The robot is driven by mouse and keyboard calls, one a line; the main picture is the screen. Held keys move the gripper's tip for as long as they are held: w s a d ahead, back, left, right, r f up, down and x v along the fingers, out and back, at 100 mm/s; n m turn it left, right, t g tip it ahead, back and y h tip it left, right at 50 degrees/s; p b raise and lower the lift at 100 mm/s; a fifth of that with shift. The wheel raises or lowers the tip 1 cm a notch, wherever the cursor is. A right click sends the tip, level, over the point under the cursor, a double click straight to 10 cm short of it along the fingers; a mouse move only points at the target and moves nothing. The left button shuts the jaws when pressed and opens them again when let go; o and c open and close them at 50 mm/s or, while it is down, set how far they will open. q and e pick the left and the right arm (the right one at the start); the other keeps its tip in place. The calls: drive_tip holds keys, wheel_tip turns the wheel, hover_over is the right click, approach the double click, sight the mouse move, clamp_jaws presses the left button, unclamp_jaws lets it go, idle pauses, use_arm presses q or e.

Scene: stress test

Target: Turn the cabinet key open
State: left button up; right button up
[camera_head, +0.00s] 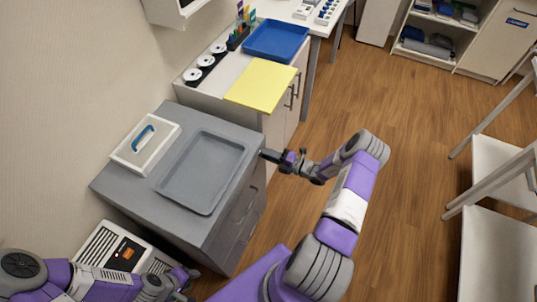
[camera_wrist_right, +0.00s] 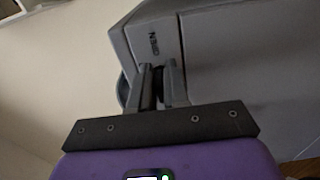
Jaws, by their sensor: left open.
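The grey cabinet (camera_head: 235,205) stands at left centre in the head view, with drawer fronts on its right side. My right gripper (camera_head: 272,156) is at the cabinet's far right top corner. Something dark shows between the fingers. No key can be made out, and I cannot tell whether the fingers hold one. My left gripper (camera_head: 187,280) is open, low at the left, near the white unit.
A grey tray (camera_head: 190,208) and a white box with a blue handle (camera_head: 128,160) rest on the cabinet. A white vented unit (camera_head: 97,252) stands at its near left. A counter with a yellow board (camera_head: 262,86) and blue tray (camera_head: 275,35) is behind.

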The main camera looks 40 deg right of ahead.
drive_tip(key=shift+o, duration=1.4)
drive_tip(key=shift+s, duration=0.1)
drive_tip(key=v, duration=0.7)
drive_tip(key=shift+s+d+p, duration=0.15)
drive_tip(key=shift+s+p, duration=0.05)
drive_tip(key=shift+p, duration=0.25)
